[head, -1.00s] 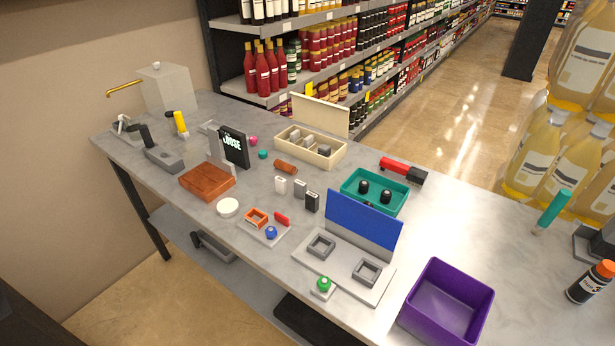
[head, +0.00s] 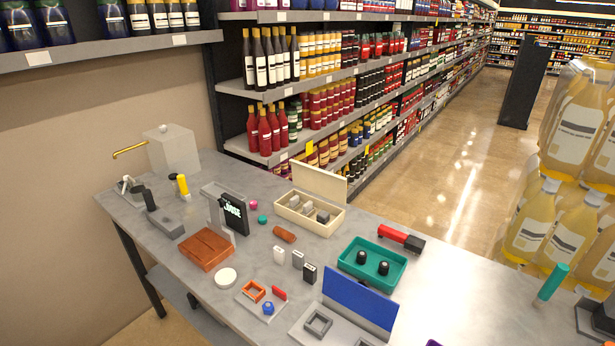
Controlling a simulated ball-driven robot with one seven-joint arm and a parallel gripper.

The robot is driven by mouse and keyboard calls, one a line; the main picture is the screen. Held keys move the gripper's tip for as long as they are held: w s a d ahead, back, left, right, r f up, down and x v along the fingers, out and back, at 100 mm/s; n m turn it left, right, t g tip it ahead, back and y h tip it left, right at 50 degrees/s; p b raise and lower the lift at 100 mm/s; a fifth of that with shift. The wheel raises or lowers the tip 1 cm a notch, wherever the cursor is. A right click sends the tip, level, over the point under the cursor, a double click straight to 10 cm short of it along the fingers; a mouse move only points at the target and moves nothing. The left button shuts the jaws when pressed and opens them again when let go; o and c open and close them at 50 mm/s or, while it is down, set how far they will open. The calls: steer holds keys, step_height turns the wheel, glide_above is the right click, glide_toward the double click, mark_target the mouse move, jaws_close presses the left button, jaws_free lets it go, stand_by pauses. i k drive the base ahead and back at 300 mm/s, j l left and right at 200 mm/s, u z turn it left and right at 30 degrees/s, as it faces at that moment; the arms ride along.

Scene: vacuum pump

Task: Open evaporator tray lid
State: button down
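I cannot tell for sure which thing is the evaporator tray. A teal tray (head: 347,267) with two black knobs in it lies open on top at the right of the bench. A cream box (head: 293,222) with grey pieces inside stands behind it, its cream lid (head: 319,183) raised upright at the back. A blue panel (head: 360,301) stands upright on a light grey plate (head: 301,331) at the front, cut off by the lower edge. A pale lidded container (head: 174,151) with a top knob and brass spout stands at the back left. My gripper is not in view.
The grey bench (head: 455,300) has bare surface at right. A brown block (head: 206,249), a black display (head: 233,213) and small blocks crowd the middle. A red and black tool (head: 400,238) lies behind the teal tray. Stocked shelves (head: 310,90) rise behind.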

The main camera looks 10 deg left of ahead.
mark_target(332, 186)
steer(key=i+j+u, duration=0.35)
steer(key=j+u, duration=0.15)
steer(key=i+j+u, duration=0.45)
steer(key=k+l, duration=0.05)
steer(key=l, duration=0.05)
